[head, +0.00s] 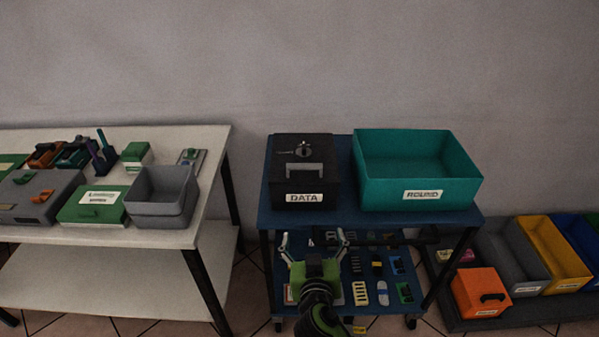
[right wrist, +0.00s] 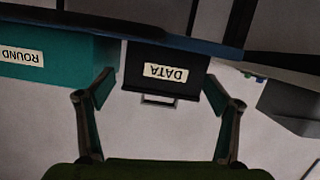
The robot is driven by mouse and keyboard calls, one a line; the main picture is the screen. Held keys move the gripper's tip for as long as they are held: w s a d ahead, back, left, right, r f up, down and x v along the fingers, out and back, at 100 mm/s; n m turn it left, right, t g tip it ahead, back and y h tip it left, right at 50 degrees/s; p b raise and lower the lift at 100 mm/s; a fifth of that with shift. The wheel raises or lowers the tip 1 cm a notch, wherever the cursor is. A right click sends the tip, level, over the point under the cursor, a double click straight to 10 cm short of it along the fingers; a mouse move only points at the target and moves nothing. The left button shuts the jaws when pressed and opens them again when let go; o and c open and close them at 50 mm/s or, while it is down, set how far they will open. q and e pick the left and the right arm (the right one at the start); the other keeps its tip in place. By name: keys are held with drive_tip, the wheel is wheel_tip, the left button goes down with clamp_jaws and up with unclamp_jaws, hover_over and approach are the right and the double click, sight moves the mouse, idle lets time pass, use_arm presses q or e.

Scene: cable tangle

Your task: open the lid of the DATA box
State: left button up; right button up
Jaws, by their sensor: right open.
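The DATA box (head: 305,170) is black and stands on the left part of the blue cart top, its lid shut. A grey handle (head: 304,169) and a round metal knob or latch (head: 303,149) show on its lid. In the right wrist view the DATA box (right wrist: 165,78) appears upside down, with its handle (right wrist: 158,100) beyond the fingers. My right gripper (head: 312,238) is open and empty, in front of the cart and below the box, apart from it; its spread fingers (right wrist: 160,90) frame the box in the wrist view. My left gripper is out of view.
A teal ROUND bin (head: 370,192) stands right beside the box on the blue cart (head: 275,216). The cart's lower shelf holds several small parts. A white table (head: 215,160) with boxes is at left. Coloured bins, including an orange one (head: 470,298), stand low at right.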

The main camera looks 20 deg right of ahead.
sight(305, 168)
drive_tip(key=w+a+r+m+t, duration=0.1)
drive_tip(key=w+r+t, duration=0.25)
drive_tip(key=r, duration=0.75)
drive_tip(key=shift+g+h, duration=0.25)
drive_tip(key=shift+h, duration=0.05)
drive_tip(key=p+x, duration=0.1)
drive_tip(key=x, duration=0.2)
drive_tip(key=p+x, duration=0.1)
drive_tip(key=x, duration=0.3)
drive_tip(key=p+x, duration=0.1)
drive_tip(key=x, duration=0.3)
drive_tip(key=shift+w+f, duration=0.2)
drive_tip(key=shift+f, duration=0.2)
drive_tip(key=shift+w+d+f, duration=0.1)
drive_tip(key=shift+w+d, duration=0.15)
drive_tip(key=shift+w, duration=0.45)
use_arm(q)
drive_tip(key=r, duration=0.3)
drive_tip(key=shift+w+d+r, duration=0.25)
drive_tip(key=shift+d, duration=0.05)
